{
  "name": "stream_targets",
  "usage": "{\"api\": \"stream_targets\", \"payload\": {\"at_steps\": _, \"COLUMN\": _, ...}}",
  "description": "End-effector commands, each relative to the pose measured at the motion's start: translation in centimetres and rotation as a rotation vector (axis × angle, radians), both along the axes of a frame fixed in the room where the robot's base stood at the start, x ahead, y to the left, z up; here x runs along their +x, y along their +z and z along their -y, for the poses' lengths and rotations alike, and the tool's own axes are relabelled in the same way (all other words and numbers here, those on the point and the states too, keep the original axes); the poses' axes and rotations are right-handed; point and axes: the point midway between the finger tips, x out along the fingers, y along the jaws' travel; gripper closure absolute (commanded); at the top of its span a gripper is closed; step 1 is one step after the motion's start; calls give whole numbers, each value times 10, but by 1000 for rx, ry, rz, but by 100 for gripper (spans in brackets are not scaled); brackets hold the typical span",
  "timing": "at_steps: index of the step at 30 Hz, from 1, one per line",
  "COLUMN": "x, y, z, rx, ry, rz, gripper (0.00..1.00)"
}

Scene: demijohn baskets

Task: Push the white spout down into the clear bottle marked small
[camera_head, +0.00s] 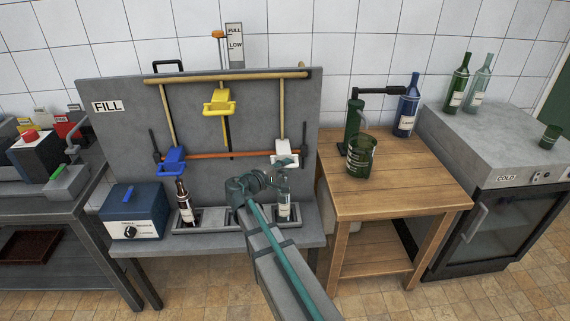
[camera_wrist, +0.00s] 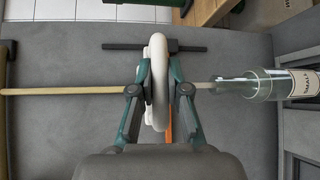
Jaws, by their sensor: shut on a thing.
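The white spout (camera_head: 284,148) hangs on the right side of the grey fill panel. In the wrist view, the spout's white rounded part (camera_wrist: 159,80) is between the fingers of my gripper (camera_wrist: 160,72), which is shut on it. The clear bottle marked small (camera_head: 283,190) stands upright in the right slot of the grey trough, below the spout. In the wrist view the bottle (camera_wrist: 262,85) lies to the right, its label readable. A thin nozzle runs from the spout to the bottle's mouth and seems to enter the neck. My gripper (camera_head: 277,171) partly covers this area in the head view.
A blue spout (camera_head: 173,160) sits above a dark bottle (camera_head: 184,203) in the left slot. A yellow spout (camera_head: 219,103) hangs higher up. An orange bar crosses behind. A wooden table (camera_head: 395,185) with a green jug (camera_head: 360,157) and blue bottle (camera_head: 406,108) stands right.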

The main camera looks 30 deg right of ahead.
Motion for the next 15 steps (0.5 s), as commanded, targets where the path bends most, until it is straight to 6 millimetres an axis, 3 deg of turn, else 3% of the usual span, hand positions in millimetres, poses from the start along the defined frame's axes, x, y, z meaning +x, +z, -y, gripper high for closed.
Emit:
{"api": "stream_targets", "payload": {"at_steps": 3, "x": -1, "y": -12, "z": 0, "rx": 1, "ry": -1, "rz": 0, "gripper": 100}}
{"api": "stream_targets", "payload": {"at_steps": 14, "x": -1, "y": -15, "z": 0, "rx": 6, "ry": -2, "rz": -2, "gripper": 100}}
{"api": "stream_targets", "payload": {"at_steps": 15, "x": -2, "y": -15, "z": 0, "rx": 6, "ry": -2, "rz": -2, "gripper": 83}}
